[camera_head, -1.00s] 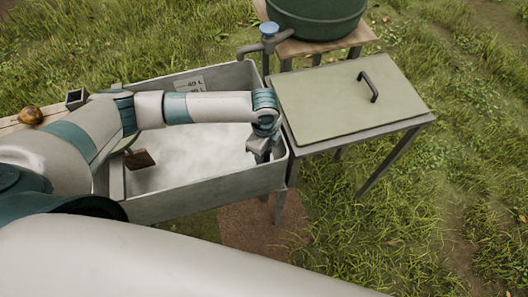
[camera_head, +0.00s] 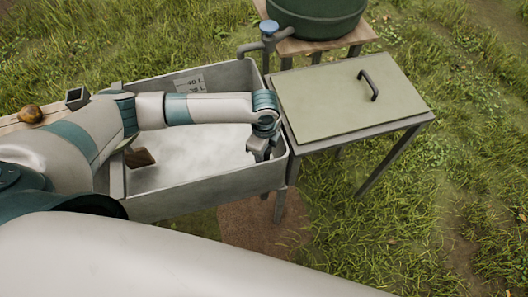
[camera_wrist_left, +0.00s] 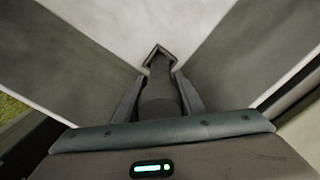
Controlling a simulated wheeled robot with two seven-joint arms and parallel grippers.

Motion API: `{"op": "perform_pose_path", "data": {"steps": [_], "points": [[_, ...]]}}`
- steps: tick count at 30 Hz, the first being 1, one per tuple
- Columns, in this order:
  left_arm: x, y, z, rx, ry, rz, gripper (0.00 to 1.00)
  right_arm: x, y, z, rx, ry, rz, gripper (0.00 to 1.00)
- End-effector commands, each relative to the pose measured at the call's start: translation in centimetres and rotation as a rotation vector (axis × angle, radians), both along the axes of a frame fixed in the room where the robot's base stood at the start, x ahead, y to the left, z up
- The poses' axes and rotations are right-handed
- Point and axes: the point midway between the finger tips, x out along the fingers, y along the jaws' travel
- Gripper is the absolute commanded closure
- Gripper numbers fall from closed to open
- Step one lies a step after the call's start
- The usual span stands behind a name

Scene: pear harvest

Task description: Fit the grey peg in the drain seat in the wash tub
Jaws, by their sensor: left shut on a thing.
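The grey wash tub (camera_head: 210,200) stands in the middle of the head view, with a pale, cloudy inside. My left arm reaches across it, and my left gripper (camera_head: 261,153) points down inside its right end, near the corner. In the left wrist view my left gripper (camera_wrist_left: 160,80) is shut around the dark grey peg (camera_wrist_left: 160,88). A dark, angular outline (camera_wrist_left: 160,54) shows just past the peg, between the tub walls. I cannot tell whether it is the drain seat or the peg's end. The head view hides the peg. My right gripper is not in view.
A table with a pale green top (camera_head: 345,97) and dark handle (camera_head: 369,86) adjoins the tub's right side. A tap (camera_head: 268,32) and green barrel (camera_head: 317,15) stand behind. A brown block (camera_head: 139,157) shows at the tub's left. Grass lies around.

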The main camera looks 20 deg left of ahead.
Motion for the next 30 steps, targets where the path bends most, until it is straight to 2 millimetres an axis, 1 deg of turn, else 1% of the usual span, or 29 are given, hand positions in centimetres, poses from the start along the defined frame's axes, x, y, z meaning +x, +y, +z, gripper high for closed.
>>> {"op": "perform_pose_path", "data": {"steps": [14,15,17,18,23,24,26,27,30], "points": [[0.04,-0.03,-0.36,-0.001,-0.001,-0.001,1.0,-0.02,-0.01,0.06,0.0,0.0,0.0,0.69],[0.04,-0.03,-0.36,-0.001,-0.001,-0.001,0.59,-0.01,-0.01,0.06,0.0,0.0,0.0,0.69],[0.04,-0.03,-0.36,-0.001,-0.001,-0.001,0.45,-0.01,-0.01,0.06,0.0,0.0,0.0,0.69],[0.03,-0.02,-0.36,-0.001,-0.001,-0.001,0.42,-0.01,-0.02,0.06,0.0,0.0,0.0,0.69],[0.02,-0.02,-0.38,-0.001,-0.001,-0.001,0.42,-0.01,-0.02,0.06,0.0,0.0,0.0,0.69],[-0.02,0.0,-0.43,0.0,0.0,-0.001,0.4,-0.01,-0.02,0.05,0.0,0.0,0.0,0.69],[-0.02,0.0,-0.44,0.0,0.0,-0.001,0.25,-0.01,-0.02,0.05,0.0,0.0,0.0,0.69],[-0.02,0.0,-0.43,0.0,0.0,-0.001,0.23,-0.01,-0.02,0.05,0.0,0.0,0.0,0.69],[-0.01,0.0,-0.43,0.0,0.0,-0.001,0.23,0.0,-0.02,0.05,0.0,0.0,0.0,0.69]]}}
